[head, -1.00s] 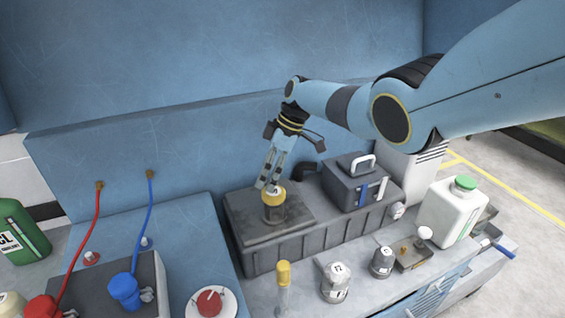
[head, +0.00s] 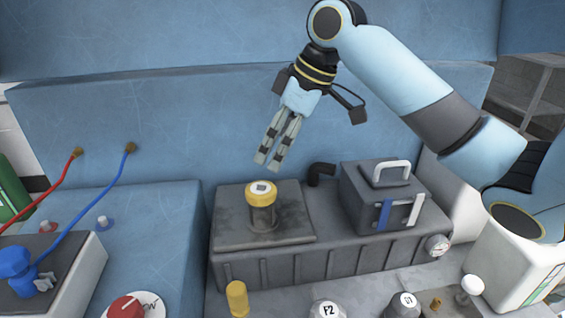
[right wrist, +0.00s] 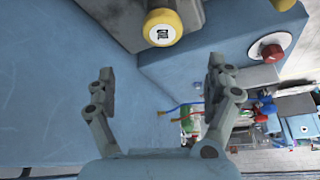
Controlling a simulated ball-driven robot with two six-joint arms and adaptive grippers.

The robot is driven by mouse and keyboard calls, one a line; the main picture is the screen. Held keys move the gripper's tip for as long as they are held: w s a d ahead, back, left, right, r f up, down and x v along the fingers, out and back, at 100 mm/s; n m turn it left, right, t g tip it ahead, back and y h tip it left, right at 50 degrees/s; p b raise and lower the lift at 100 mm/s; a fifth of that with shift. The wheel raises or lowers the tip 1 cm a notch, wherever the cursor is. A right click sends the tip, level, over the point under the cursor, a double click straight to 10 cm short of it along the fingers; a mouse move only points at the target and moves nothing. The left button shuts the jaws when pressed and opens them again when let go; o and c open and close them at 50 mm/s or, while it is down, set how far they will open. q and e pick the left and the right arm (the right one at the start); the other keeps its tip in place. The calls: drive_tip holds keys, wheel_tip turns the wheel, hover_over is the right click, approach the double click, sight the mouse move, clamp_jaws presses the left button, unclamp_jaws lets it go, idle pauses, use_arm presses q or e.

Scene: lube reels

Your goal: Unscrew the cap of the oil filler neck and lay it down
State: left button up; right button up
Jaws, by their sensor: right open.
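The yellow cap (head: 261,190) sits on top of the grey oil filler neck (head: 262,216), which stands upright on the dark grey engine block (head: 225,222). In the right wrist view the yellow cap (right wrist: 163,27) shows near the top, with a dark mark on its face. My right gripper (head: 268,165) is open and empty, above the cap and apart from it. Its two fingers (right wrist: 158,88) stand wide apart in the right wrist view, with nothing between them. My left gripper is not in view.
A dark box with a pale handle (head: 385,195) stands right of the neck. A yellow-topped thing (head: 237,297), grey containers (head: 328,310) and a red knob (head: 126,306) are in front. Red and blue hoses (head: 90,207) are at left. A white jug (head: 505,265) is at right.

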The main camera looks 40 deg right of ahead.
sight(261, 188)
drive_tip(key=x, duration=0.7)
drive_tip(key=s+x, duration=0.1)
drive_tip(key=x, duration=0.3)
drive_tip(key=shift+f, duration=0.1)
drive_tip(key=shift+w+a+f, duration=0.1)
drive_tip(key=shift+w+f, duration=0.1)
drive_tip(key=shift+f, duration=0.2)
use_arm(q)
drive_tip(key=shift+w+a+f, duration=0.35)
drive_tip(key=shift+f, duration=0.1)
